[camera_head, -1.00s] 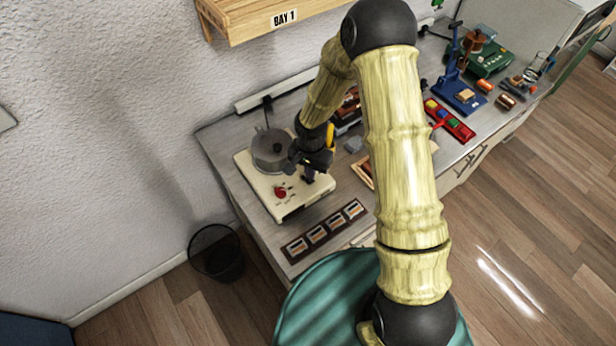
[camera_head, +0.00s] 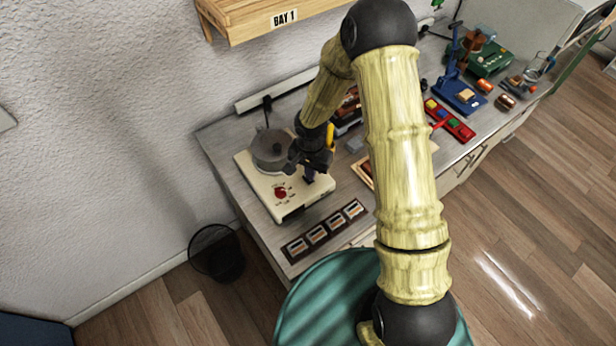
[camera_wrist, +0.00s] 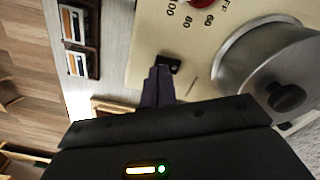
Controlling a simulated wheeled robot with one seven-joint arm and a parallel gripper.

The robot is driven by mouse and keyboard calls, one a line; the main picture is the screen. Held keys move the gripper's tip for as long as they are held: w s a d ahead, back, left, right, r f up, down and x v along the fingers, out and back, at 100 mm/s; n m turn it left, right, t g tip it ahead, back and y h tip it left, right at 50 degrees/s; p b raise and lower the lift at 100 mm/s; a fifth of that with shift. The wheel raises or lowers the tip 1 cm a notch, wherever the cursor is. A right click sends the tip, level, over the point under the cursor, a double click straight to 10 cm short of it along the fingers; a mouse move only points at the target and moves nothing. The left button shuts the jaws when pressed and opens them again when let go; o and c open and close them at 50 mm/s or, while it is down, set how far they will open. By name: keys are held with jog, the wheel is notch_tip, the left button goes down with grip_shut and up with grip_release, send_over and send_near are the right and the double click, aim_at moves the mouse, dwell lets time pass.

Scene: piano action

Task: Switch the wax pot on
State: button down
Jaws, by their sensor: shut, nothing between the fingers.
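The wax pot is a grey metal pot (camera_head: 270,150) with a dark lid knob on a cream base (camera_head: 262,192). The base has a red dial (camera_head: 281,193) with numbers around it. In the wrist view, the pot (camera_wrist: 262,62) is at the right and the red dial (camera_wrist: 203,3) is cut off at the top. A small black rocker switch (camera_wrist: 170,65) is on the cream base. My gripper (camera_wrist: 160,72) is shut and empty, its fingertips at the near edge of the switch. I cannot tell whether they touch it. In the head view, my gripper (camera_head: 309,178) is above the base's right side.
A dark strip with several framed pieces (camera_head: 325,231) lies in front of the base. A red tray with coloured blocks (camera_head: 451,120) and a blue stand (camera_head: 462,95) are farther right. A black wire bin (camera_head: 217,252) stands on the floor at left.

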jog(key=shift+f+b, duration=0.85)
jog(key=shift+f, duration=0.05)
dwell(0.9)
jog(key=shift+r+p, duration=2.4)
jog(key=shift+r, duration=1.15)
jog(key=s+d+r+n+t+b, duration=0.2)
jog(key=s+d+r+n+b, duration=0.2)
jog(key=s+d+r, duration=0.8)
notch_tip(320, 180, up, 2)
jog(key=shift+s+d+r+n+t+b, duration=0.15)
jog(key=shift+s+d+n+t+b, duration=0.15)
jog(key=shift+d+n, duration=0.4)
